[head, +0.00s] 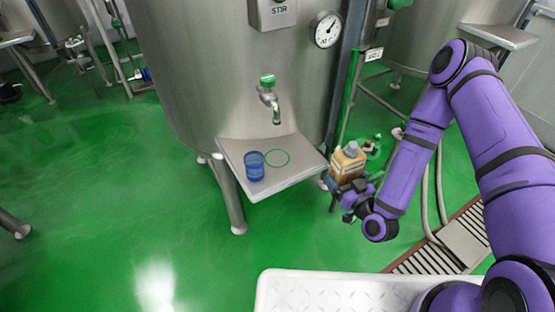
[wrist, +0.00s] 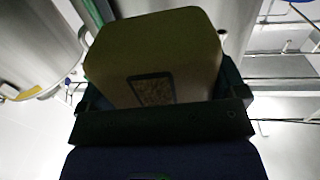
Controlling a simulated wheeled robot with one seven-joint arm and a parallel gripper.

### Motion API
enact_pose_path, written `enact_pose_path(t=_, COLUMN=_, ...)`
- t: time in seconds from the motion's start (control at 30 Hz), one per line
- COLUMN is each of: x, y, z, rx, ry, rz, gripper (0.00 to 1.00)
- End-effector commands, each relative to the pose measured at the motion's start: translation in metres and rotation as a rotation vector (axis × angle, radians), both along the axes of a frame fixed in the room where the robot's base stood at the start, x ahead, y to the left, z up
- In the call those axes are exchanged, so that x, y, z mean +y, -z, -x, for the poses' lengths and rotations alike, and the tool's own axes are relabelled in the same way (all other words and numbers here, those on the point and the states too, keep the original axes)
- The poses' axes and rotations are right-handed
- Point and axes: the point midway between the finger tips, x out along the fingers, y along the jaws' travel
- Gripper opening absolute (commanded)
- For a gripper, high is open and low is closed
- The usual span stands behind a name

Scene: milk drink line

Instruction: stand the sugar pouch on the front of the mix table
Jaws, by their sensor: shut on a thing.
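No surface is clearly labelled as the mix table. The steel shelf (head: 290,180) under the tap carries a blue cup (head: 254,166) and a green ring mark (head: 277,158).
A large steel tank (head: 200,70) with a green-handled tap (head: 268,92) stands behind the shelf. A floor drain grate (head: 420,262) lies at right.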

Motion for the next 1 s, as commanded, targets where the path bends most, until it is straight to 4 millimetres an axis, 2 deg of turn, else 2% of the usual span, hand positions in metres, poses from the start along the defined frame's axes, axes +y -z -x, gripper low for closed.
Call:
enact_pose_path(t=0.27, x=0.042, y=-0.011, z=0.037, rx=0.000, ry=-0.091, rz=-0.001, gripper=0.47)
enact_pose_path(t=0.53, x=0.074, y=-0.042, z=0.064, rx=0.000, ry=-0.127, rz=-0.001, gripper=0.47)
enact_pose_path(t=0.67, x=0.081, y=-0.049, z=0.064, rx=-0.002, ry=-0.129, rz=0.002, gripper=0.47)
enact_pose_path(t=0.83, x=0.095, y=-0.051, z=0.045, rx=-0.008, ry=-0.131, rz=0.003, gripper=0.47)
enact_pose_path(t=1.0, x=0.099, y=-0.046, z=0.040, rx=0.007, ry=-0.135, rz=0.011, gripper=0.47)
